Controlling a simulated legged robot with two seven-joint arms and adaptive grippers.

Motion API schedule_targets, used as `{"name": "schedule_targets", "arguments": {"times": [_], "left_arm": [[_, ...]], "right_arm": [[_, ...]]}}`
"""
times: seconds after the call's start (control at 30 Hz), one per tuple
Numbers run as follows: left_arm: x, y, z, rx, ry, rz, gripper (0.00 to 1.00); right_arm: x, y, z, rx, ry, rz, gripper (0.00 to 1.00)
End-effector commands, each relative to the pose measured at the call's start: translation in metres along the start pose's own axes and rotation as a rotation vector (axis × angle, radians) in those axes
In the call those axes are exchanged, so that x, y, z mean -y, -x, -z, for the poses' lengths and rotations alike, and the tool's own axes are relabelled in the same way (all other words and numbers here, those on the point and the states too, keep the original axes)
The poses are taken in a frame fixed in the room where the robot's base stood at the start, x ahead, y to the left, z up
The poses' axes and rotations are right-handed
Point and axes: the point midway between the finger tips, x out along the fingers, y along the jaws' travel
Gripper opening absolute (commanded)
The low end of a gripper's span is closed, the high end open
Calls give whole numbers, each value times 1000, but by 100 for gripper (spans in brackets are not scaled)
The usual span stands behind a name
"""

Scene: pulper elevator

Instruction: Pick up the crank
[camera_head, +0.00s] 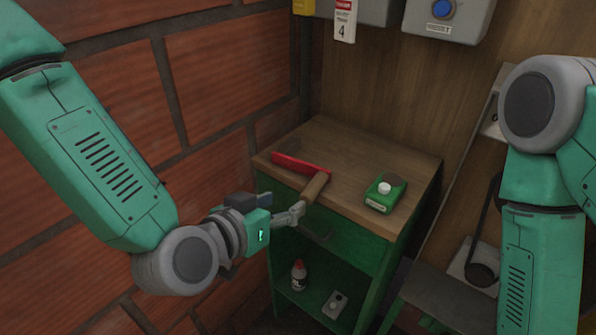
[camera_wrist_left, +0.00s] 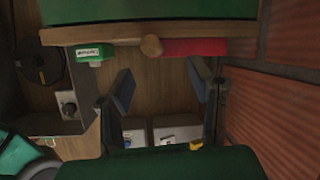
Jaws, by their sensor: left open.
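The crank, as I take it, is a red bar (camera_head: 301,163) with a wooden handle (camera_head: 315,186) at an angle to it. It lies on the top of a green cabinet, and the handle points out over the front edge. My left gripper (camera_head: 292,212) is open and empty, just in front of and slightly below the handle's end. In the left wrist view the handle's round end (camera_wrist_left: 152,46) and the red bar (camera_wrist_left: 194,47) show beyond my two spread fingers (camera_wrist_left: 162,88). My right arm shows at the right, but its gripper is out of view.
The cabinet's wooden top (camera_head: 375,158) also holds a green box (camera_head: 385,193) right of the crank. A bottle (camera_head: 299,275) and a small grey box (camera_head: 335,304) stand on the shelf below. A brick wall (camera_head: 215,95) is close on the left. Control boxes (camera_head: 449,18) hang behind.

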Motion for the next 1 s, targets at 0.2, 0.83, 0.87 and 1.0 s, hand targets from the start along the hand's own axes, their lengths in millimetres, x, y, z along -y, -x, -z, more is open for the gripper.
{"name": "schedule_targets", "arguments": {"times": [0.2, 0.83, 0.87, 1.0], "left_arm": [[-1, -30, 1, -1, 0, 0, 48], [-7, -86, 0, 0, 0, 0, 48], [-7, -86, 0, 0, 0, 0, 48], [-7, -85, 0, 1, 0, 0, 34]], "right_arm": [[0, 0, 0, -1, 0, 0, 35], [0, -2, 0, -1, 0, 0, 35], [0, -2, 0, -1, 0, 0, 35], [0, -2, 0, -1, 0, 0, 35]]}}
